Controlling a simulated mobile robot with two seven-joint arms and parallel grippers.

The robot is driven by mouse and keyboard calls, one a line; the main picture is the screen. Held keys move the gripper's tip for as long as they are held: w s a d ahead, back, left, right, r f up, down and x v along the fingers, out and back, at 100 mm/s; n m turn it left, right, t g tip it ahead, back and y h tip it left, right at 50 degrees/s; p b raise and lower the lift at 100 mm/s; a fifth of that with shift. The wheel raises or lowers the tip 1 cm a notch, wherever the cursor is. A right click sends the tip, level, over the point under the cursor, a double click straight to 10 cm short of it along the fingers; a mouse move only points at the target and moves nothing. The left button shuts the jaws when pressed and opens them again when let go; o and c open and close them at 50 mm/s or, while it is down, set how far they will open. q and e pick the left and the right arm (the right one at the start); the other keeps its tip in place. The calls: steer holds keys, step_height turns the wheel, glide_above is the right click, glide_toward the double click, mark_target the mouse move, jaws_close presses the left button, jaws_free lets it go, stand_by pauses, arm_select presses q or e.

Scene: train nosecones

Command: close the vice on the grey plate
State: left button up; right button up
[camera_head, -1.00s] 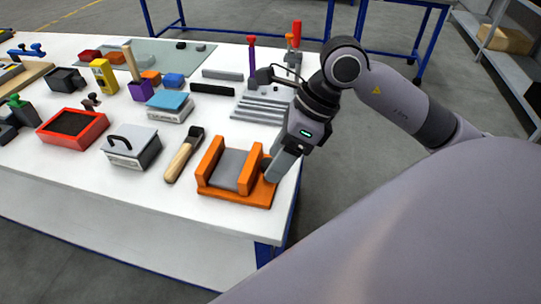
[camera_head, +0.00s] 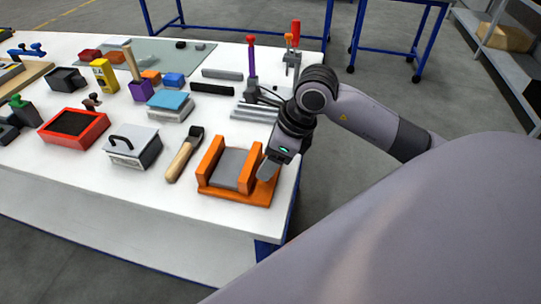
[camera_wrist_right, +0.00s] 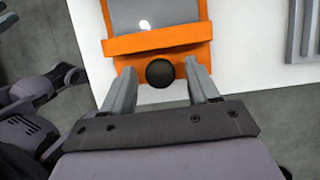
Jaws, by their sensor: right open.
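The orange vice (camera_head: 213,190) sits near the front right corner of the white table. The grey plate (camera_head: 229,165) lies between its two upright jaws, and also shows at the top of the right wrist view (camera_wrist_right: 155,15). Whether both jaws touch the plate I cannot tell. A round black knob (camera_wrist_right: 160,73) stands at the outer side of the right jaw (camera_wrist_right: 155,42). My right gripper (camera_head: 266,171) is at that side of the vice. In the wrist view its fingers (camera_wrist_right: 161,84) are open, one on each side of the knob, with gaps visible. My left gripper is out of view.
A wooden-handled tool (camera_head: 184,156) lies just left of the vice. A grey box with a black handle (camera_head: 131,148) and a red tray (camera_head: 73,127) stand farther left. A grey stepped block (camera_head: 256,112) is behind. The table's right edge is close to the vice.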

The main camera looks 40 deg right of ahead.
steer(key=c, duration=1)
steer(key=shift+f+m+b, duration=0.1)
steer(key=shift+m+b, duration=0.25)
steer(key=shift+m, duration=0.15)
steer(key=shift+m+t+h+b, duration=0.35)
steer(key=shift+m+t+h, duration=0.05)
steer(key=shift+m, duration=0.6)
steer(key=o, duration=1)
steer(key=shift+s, duration=0.1)
steer(key=v, duration=0.7)
steer(key=shift+r, duration=0.25)
